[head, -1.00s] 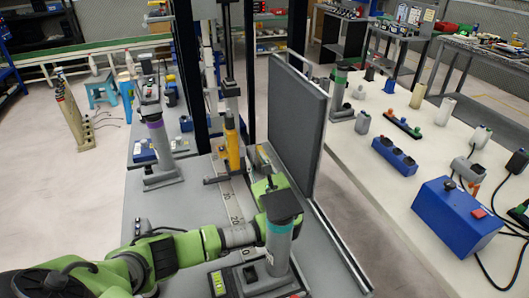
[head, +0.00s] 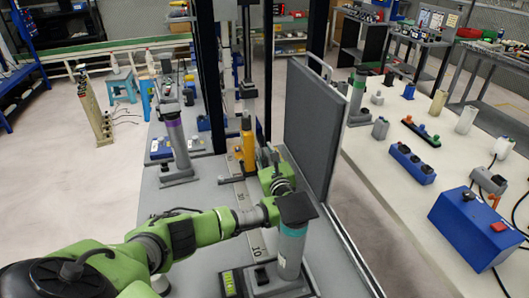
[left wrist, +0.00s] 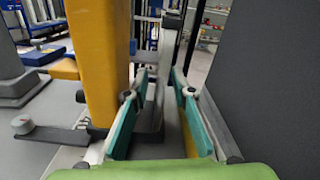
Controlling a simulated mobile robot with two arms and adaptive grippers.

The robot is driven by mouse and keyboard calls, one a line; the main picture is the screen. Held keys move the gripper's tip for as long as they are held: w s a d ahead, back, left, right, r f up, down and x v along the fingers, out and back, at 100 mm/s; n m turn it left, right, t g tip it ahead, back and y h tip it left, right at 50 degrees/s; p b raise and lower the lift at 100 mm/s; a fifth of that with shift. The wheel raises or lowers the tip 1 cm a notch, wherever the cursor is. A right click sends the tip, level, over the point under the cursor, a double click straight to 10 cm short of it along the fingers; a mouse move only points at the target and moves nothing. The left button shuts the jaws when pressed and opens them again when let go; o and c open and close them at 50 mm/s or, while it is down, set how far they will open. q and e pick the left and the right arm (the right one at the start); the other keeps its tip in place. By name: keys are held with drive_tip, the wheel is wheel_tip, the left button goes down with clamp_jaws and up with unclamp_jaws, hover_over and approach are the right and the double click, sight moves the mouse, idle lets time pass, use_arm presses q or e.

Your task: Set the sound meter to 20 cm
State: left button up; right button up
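A yellow upright block (head: 248,146), which I take to be the sound meter, stands on a rail with a numbered scale (head: 240,196) on the grey bench. Marks such as 30 and 10 show nearer to me than its foot. My left gripper (head: 271,156) is just right of the block, partly hidden by its own wrist. In the left wrist view, its two teal fingers (left wrist: 158,82) are apart with nothing gripped between them. The yellow block (left wrist: 97,60) stands outside the left finger; whether they touch is unclear. My right gripper is not in view.
A dark foam panel (head: 312,125) rises close to the right of my left gripper. A grey post with a teal band (head: 291,248) stands near my wrist. A purple-banded post (head: 178,145) stands to the left. A white table (head: 380,190) with several devices lies beyond the panel.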

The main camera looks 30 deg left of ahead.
sight(267, 156)
use_arm(q)
clamp_jaws()
drive_tip(key=p+v, duration=0.3)
drive_tip(key=v, duration=0.2)
drive_tip(key=shift+r, duration=0.1)
drive_tip(key=shift+d, duration=0.15)
unclamp_jaws()
drive_tip(key=shift+w, duration=0.1)
wheel_tip(267, 156, up, 10)
idle(0.3)
